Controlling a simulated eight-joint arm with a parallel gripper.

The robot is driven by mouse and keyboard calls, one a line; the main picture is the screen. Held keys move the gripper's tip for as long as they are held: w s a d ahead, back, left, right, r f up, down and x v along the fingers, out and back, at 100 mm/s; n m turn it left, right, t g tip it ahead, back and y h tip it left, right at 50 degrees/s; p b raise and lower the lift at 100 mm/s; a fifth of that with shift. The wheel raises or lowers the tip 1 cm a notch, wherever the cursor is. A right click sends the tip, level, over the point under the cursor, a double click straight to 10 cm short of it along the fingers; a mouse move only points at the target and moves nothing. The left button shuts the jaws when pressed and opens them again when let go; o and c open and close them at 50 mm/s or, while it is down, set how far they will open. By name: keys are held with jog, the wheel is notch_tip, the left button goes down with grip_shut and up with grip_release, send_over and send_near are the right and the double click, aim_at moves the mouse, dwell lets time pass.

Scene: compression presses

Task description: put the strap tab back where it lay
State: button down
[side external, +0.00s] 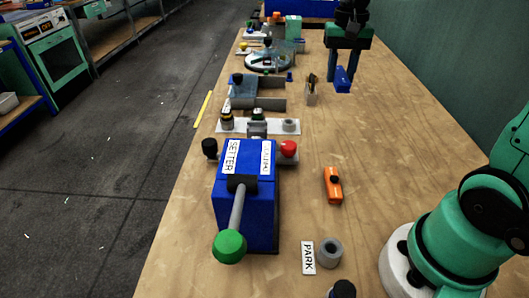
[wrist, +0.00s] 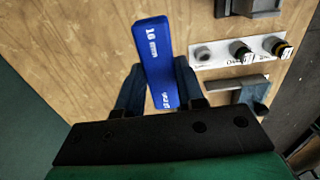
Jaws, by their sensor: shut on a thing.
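My gripper (side external: 342,74) is shut on a blue strap tab (side external: 343,81) and holds it over the far right part of the bench. In the wrist view, the strap tab (wrist: 155,62) is a long flat blue piece with white "16" lettering. It sits between the two dark fingers of my gripper (wrist: 159,72) and sticks out past them. In the side view the tab hangs below the fingers; its exact height over the wood is hard to tell.
A blue press (side external: 246,205) with a green-knobbed lever stands in front. A white strip (side external: 274,127) with several posts, a grey-walled fixture (side external: 271,103) and a small holder (side external: 312,96) lie left of my gripper. An orange piece (side external: 333,187) lies nearer. Bare wood surrounds it.

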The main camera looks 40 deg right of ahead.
aim_at(324, 151)
notch_tip(324, 151, down, 17)
jog(key=shift+f, duration=0.1)
dwell(0.4)
jog(key=shift+f, duration=0.15)
jog(key=c, duration=0.5)
grip_release()
jog(key=shift+c, duration=0.2)
notch_tip(324, 151, up, 12)
jog(key=s+a+n+t, duration=0.1)
jog(key=a+n+t, duration=0.2)
jog(key=a, duration=0.3)
jog(key=s+a+r+n+t, duration=0.1)
jog(key=s+a+n+t, duration=0.1)
jog(key=a+n+t, duration=0.2)
jog(key=shift+s+a+r+n, duration=0.25)
jog(key=shift+a+r+n, duration=0.05)
jog(key=shift+a+n, duration=0.75)
